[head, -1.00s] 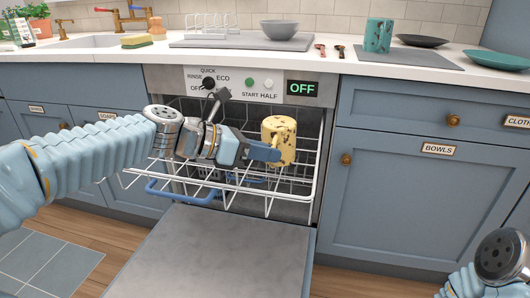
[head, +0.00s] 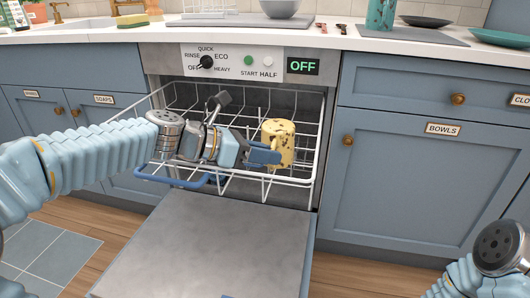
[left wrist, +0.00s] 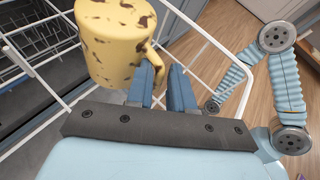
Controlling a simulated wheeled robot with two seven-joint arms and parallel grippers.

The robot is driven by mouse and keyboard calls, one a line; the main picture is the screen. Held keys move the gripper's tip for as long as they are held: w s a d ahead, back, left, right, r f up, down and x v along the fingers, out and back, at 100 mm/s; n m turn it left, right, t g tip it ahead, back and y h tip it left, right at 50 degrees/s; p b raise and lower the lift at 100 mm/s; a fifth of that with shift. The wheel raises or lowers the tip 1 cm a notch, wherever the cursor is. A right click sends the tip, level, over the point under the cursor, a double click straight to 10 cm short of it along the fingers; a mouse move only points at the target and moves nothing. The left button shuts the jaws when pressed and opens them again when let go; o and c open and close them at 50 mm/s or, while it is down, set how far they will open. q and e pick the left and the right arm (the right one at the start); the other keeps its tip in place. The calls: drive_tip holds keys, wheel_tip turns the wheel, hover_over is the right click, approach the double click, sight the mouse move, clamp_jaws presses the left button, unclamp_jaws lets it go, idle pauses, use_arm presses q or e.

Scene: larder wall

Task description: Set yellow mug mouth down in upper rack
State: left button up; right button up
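The yellow mug with dark speckles (head: 279,140) is upright over the right part of the upper rack (head: 240,180). Its top face shows plain yellow with no opening, so its mouth seems to point down. My left gripper (head: 268,156) reaches in from the left, its blue fingers closed at the mug's handle side. In the left wrist view, the mug (left wrist: 115,40) is at upper left, with its handle by the fingers (left wrist: 163,88). I cannot tell whether the mug's rim touches the wires. My right gripper is out of view; only part of that arm shows at lower right.
The rack is pulled out of the dishwasher, and its door (head: 210,245) lies open below. A blue rack handle (head: 172,180) runs along the front. The rack looks otherwise empty. The counter (head: 400,42) above holds a teal mug (head: 381,14), a bowl and plates.

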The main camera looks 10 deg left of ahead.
use_arm(q)
drive_tip(key=o, duration=0.3)
drive_tip(key=shift+f, duration=0.1)
drive_tip(key=p+v, duration=0.1)
drive_tip(key=v, duration=0.2)
drive_tip(key=w+v, duration=0.1)
drive_tip(key=v, duration=0.2)
drive_tip(key=shift+s+a+r+p, duration=0.1)
drive_tip(key=shift+a+r+p, duration=0.15)
drive_tip(key=shift+a+p, duration=0.15)
drive_tip(key=s+v, duration=0.1)
drive_tip(key=v, duration=0.6)
drive_tip(key=shift+s+p, duration=0.2)
drive_tip(key=shift+p, duration=0.25)
drive_tip(key=shift+w, duration=0.1)
